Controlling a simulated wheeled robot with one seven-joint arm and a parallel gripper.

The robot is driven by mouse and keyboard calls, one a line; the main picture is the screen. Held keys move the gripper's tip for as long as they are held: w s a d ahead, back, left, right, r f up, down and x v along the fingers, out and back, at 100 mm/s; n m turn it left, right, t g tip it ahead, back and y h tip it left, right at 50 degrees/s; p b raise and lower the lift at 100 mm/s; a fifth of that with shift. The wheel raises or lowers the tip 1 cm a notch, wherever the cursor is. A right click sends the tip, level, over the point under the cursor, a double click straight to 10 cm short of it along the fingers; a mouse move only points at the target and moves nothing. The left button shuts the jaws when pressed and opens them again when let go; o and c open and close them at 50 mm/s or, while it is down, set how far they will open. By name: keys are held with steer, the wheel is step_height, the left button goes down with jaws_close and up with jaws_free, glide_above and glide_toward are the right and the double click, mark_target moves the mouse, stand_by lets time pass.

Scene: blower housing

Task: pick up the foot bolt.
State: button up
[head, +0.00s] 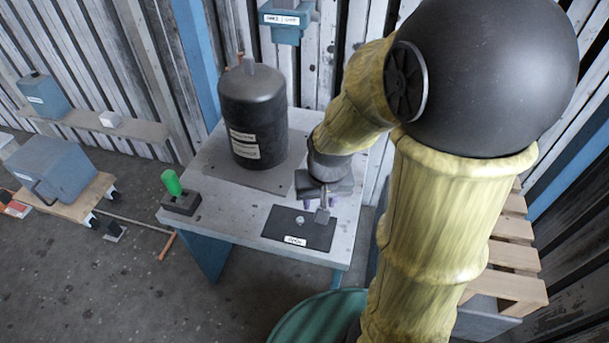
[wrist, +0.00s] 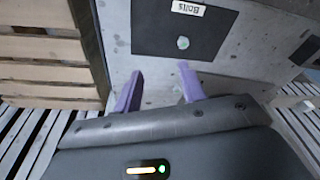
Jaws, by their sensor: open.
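A small pale-green bolt (head: 299,220) lies on a dark mat (head: 318,238) near the front of the grey table. In the wrist view the bolt (wrist: 183,43) sits on the dark mat (wrist: 218,42), close to a white label reading "Bolts" (wrist: 188,8). My gripper (head: 320,203) is by the mat's back right side in the head view, partly hidden by its own wrist. In the wrist view the purple fingers of my gripper (wrist: 160,70) are apart with nothing between them. The bolt appears beyond the fingertips, nearer the right one, and is not touched.
A black tank (head: 253,115) stands on a plate behind the mat. A green-handled block (head: 178,195) sits at the table's left corner. A wooden pallet (head: 512,245) is to the right, and a green round container (head: 315,318) is below the table's front edge.

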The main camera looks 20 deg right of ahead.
steer(key=w+r+m+g+p, duration=0.2)
steer(key=w+r+m+p, duration=0.6)
steer(key=p, duration=0.9)
steer(key=w+r, duration=0.3)
steer(key=shift+w, duration=0.4)
steer(key=shift+a+f, duration=0.1)
step_height(320, 180, down, 12)
steer(key=b, duration=0.2)
steer(key=shift+r+b, duration=0.2)
steer(key=shift+b, duration=0.1)
steer(key=shift+f, duration=0.2)
steer(key=f, duration=0.1)
steer(key=f+b, duration=0.1)
steer(key=f, duration=0.3)
steer(key=shift+w+a+f, duration=0.1)
steer(key=shift+w+f, duration=0.05)
steer(key=shift+w, duration=0.1)
